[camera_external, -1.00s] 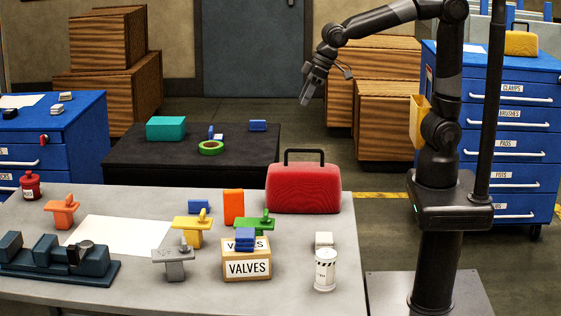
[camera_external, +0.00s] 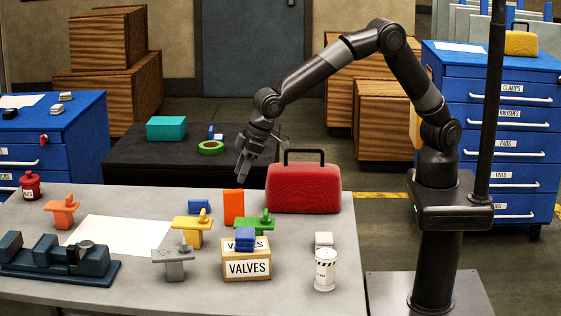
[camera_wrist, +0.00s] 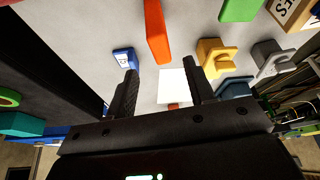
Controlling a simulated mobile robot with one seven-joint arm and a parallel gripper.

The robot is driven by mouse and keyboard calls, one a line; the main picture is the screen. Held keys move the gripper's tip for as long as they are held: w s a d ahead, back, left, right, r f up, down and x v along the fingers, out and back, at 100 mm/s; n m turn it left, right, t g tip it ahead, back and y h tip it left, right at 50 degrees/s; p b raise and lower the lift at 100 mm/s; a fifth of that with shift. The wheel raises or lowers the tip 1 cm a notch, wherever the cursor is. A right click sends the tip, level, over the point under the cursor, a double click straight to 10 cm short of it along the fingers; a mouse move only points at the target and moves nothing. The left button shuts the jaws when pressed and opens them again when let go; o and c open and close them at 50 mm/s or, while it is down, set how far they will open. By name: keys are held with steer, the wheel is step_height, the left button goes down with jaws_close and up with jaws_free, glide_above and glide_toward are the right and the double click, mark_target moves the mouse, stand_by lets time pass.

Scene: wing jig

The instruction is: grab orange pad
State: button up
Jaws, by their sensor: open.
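The orange pad (camera_external: 233,207) is an upright rectangular block on the grey table, left of the red case. In the wrist view the orange pad (camera_wrist: 158,32) stands at the top middle, beyond the fingertips. My gripper (camera_external: 242,172) points down just above and behind the pad in the external view, apart from it as far as I can tell. In the wrist view my gripper (camera_wrist: 160,78) is open, with two dark fingers spread and nothing between them but table and white paper in the background.
Close to the pad are a blue block (camera_external: 199,206), a yellow handled piece (camera_external: 191,231), a green handled piece (camera_external: 254,223), the VALVES box (camera_external: 247,268) and the red case (camera_external: 303,189). White paper (camera_external: 118,237) lies left. A black table (camera_external: 150,172) stands behind.

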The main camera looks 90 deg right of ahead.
mark_target(234, 190)
steer(key=x, duration=0.9)
steer(key=shift+f, duration=0.25)
steer(key=c, duration=1)
jaws_close()
steer(key=shift+r, duration=0.15)
